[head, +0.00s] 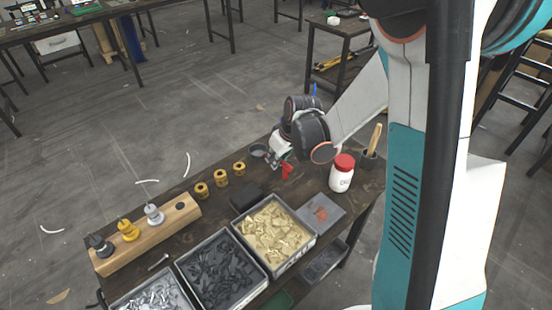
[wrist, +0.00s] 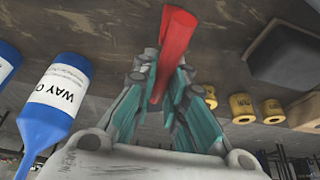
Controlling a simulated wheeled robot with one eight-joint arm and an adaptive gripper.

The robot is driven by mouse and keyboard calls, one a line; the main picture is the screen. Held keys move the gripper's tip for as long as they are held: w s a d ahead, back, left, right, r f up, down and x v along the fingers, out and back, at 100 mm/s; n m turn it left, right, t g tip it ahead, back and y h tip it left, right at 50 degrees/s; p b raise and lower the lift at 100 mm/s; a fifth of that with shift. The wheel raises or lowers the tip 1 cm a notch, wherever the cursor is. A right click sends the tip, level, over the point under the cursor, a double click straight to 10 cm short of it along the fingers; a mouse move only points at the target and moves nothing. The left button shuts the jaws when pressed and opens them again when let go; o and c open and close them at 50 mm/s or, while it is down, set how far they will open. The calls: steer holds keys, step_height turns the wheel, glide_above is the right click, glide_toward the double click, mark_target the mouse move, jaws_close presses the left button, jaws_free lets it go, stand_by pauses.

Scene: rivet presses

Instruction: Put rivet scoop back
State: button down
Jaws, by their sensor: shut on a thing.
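My gripper (head: 279,158) is over the back part of the workbench (head: 222,208). It is shut on the red rivet scoop (head: 287,171), of which a red handle-like length shows. In the wrist view the red scoop (wrist: 176,50) stands between the two teal-padded fingers (wrist: 165,100) and sticks out past their tips. The rest of the scoop is hidden by the fingers, so I cannot tell whether it touches the bench.
A white jar with red lid (head: 341,174) stands right of the gripper. A blue bottle (wrist: 55,100) is close in the wrist view.

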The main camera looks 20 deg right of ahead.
steer(key=c, duration=1.6)
jaws_free()
steer(key=shift+c, duration=0.2)
steer(key=p+v, duration=0.4)
steer(key=v, duration=0.7)
steer(key=shift+s+r+p, duration=0.15)
steer(key=shift+r+p, duration=0.2)
steer(key=shift+p, duration=0.05)
steer(key=s+a+r+m+t+h, duration=0.1)
steer(key=s+r+m, duration=0.1)
steer(key=s+r, duration=0.4)
steer(key=s+a+r+m+t, duration=0.2)
steer(key=s+r, duration=0.4)
steer(key=s, duration=0.7)
steer(key=shift+s+r+h, duration=0.2)
steer(key=shift+r+h, duration=0.1)
steer(key=shift+h, duration=0.1)
